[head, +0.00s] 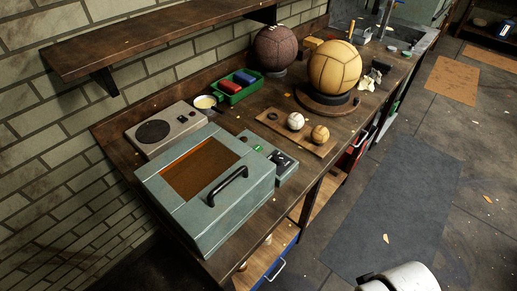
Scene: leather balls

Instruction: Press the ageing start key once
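A teal box (205,215) with a brown window in its lid and a black handle stands at the near end of the wooden bench. Its lid looks closed. A small teal control panel (286,170) adjoins its right side. On the panel are a small green lit patch (259,148) and dark controls (279,159); any lettering is too small to read, so I cannot tell which is the ageing start key. My gripper is not in view. A white rounded part at the bottom right edge looks like my own arm.
A grey unit with a round black plate (178,119) stands behind the box. A small board (275,122) carries two small balls. A green tray (225,97), a large tan ball (335,66) and a dark ball (273,47) stand farther back. A shelf (150,45) overhangs the bench.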

